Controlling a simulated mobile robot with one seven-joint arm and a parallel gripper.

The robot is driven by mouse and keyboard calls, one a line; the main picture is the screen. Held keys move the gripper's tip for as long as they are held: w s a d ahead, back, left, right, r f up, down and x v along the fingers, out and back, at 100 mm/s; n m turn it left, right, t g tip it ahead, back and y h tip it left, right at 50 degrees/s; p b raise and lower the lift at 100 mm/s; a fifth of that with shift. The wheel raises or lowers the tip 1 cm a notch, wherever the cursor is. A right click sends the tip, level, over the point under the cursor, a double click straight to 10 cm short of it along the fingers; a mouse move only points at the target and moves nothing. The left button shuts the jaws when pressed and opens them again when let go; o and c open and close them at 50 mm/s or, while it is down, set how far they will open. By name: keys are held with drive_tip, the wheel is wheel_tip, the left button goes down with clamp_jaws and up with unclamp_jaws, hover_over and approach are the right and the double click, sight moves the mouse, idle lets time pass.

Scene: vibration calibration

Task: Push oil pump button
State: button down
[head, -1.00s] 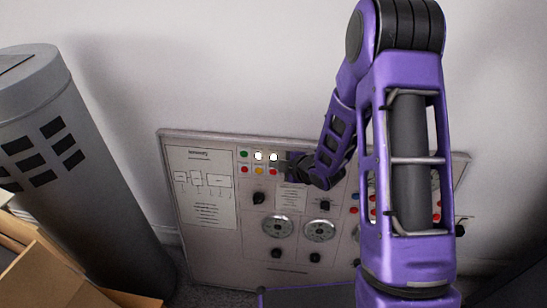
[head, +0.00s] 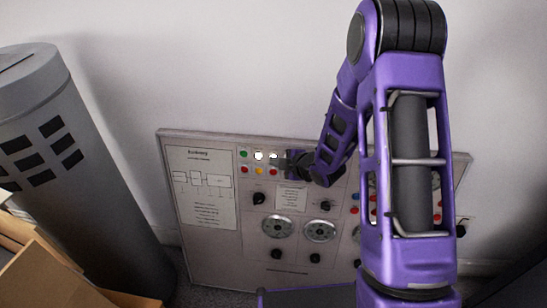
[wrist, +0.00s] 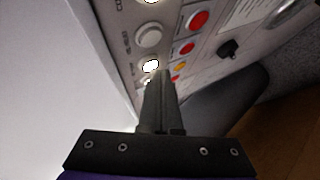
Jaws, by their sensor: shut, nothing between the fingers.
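The control panel (head: 190,255) leans upright by the wall, with small buttons in two rows near its top. In the head view a green button (head: 244,154) and a lit white button (head: 258,156) show; red and yellow ones are below. My gripper (head: 282,162) is at the right end of these rows and partly covers them. In the wrist view my shut, empty gripper (wrist: 161,76) points at the panel beside a lit button (wrist: 151,65). A pale unlit button (wrist: 149,37) and red buttons (wrist: 198,20) are farther up. I cannot tell contact or read which button is the oil pump's.
Two round dials (head: 278,227) and black knobs (head: 259,198) sit lower on the panel. A grey cylinder (head: 55,150) stands at the left, with cardboard boxes (head: 40,275) in front of it. The white wall is close behind the panel.

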drive_tip(key=shift+w+d, duration=0.1)
drive_tip(key=shift+w, duration=0.2)
drive_tip(key=shift+s, duration=0.15)
idle(0.5)
drive_tip(key=shift+s+r, duration=0.1)
drive_tip(key=shift+s, duration=0.5)
drive_tip(key=s, duration=0.3)
drive_tip(key=s+a+r, duration=0.1)
drive_tip(key=shift+s+a, duration=0.1)
drive_tip(key=shift+s, duration=0.3)
idle(0.4)
